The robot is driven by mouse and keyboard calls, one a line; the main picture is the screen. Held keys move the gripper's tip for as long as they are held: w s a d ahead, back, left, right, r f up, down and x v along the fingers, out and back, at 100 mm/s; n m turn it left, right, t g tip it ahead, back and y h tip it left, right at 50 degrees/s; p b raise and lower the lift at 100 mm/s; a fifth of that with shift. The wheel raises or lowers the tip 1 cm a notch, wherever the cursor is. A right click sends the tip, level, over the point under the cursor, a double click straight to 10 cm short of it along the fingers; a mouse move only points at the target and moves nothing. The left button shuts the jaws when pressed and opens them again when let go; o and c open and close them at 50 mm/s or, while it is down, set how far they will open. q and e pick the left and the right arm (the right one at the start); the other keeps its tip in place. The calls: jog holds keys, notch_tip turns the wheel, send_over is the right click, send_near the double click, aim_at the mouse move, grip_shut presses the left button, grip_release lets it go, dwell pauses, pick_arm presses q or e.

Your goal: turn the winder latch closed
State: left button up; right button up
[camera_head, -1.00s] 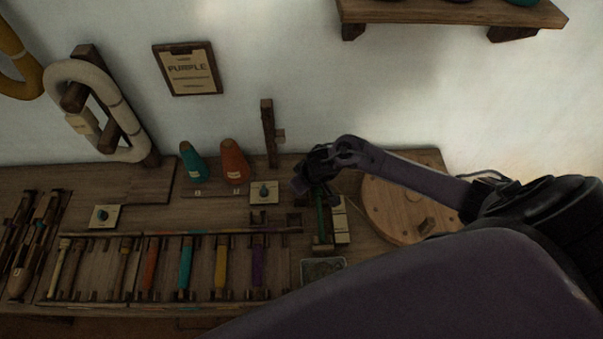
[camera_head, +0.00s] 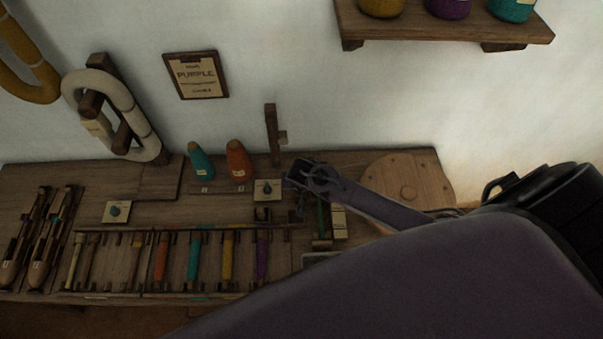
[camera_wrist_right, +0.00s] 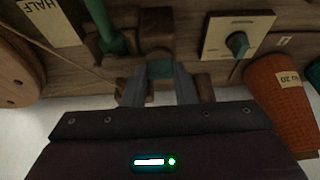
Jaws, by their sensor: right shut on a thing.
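My right gripper (camera_head: 300,203) reaches down beside the winder (camera_head: 322,222), which has a green spindle and stands on the bench. In the right wrist view, my right gripper (camera_wrist_right: 159,84) is shut with a small grey-green piece, which looks like the winder latch (camera_wrist_right: 160,68), between its fingertips. A dark brown wooden block (camera_wrist_right: 157,27) is just beyond it. The green spindle (camera_wrist_right: 112,40) is to the left of the fingers. The latch is hidden by my gripper in the head view, and its angle cannot be told. My left gripper is not in view.
A plate with a teal knob (camera_head: 267,188) sits left of my gripper; an orange cone (camera_head: 238,160) stands behind it. A rack of coloured bobbins (camera_head: 194,258) lies at the front left. A round wooden disc (camera_head: 385,170) is at the right. An upright post (camera_head: 272,135) stands behind.

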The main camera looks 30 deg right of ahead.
jog(key=shift+w, duration=0.1)
dwell(0.4)
jog(key=o, duration=1)
jog(key=shift+r, duration=0.1)
jog(key=shift+v, duration=3.85)
